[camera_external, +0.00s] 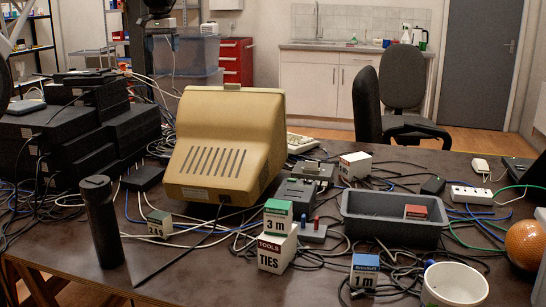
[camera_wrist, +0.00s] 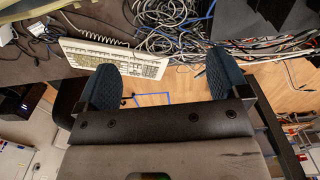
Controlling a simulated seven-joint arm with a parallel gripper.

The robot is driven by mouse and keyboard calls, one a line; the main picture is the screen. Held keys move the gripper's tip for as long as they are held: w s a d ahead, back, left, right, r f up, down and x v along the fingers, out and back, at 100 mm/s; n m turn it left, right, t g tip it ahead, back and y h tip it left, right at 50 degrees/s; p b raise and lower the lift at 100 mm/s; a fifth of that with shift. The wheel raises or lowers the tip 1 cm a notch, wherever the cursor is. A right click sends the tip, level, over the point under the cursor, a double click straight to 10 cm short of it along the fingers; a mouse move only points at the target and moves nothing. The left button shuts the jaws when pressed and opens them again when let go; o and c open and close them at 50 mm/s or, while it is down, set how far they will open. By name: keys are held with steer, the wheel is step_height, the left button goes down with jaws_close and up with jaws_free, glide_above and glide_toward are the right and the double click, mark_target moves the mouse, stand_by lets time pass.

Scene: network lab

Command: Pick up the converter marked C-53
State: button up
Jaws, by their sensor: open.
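No mark reading C-53 is legible in either view. Small grey devices stand mid-table right of the beige monitor in the external view: one in front (camera_external: 297,193), one behind (camera_external: 315,170), and a grey box with red and blue parts on top (camera_external: 313,233). I cannot tell which of these, if any, is the converter. My gripper (camera_wrist: 161,64) is open in the wrist view, its two dark blue padded fingers wide apart with nothing between them. It points over cables and the table edge, with floor showing below. I cannot make it out surely in the external view.
The beige monitor (camera_external: 227,145), black cylinder (camera_external: 102,222), grey tray (camera_external: 393,231) holding a red-topped block (camera_external: 415,212), white bowl (camera_external: 454,285), orange ball (camera_external: 525,245) and several labelled boxes crowd the table. Cables lie between them. A keyboard (camera_wrist: 112,58) shows in the wrist view.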

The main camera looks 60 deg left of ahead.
glide_toward(164, 159)
steer(key=w, duration=0.1)
steer(key=w+a+f, duration=0.2)
steer(key=shift+w+a, duration=0.25)
steer(key=shift+w, duration=0.15)
steer(key=shift+f, duration=1.25)
steer(key=shift+a+f, duration=0.1)
steer(key=shift+f, duration=2.5)
steer(key=c, duration=1.2)
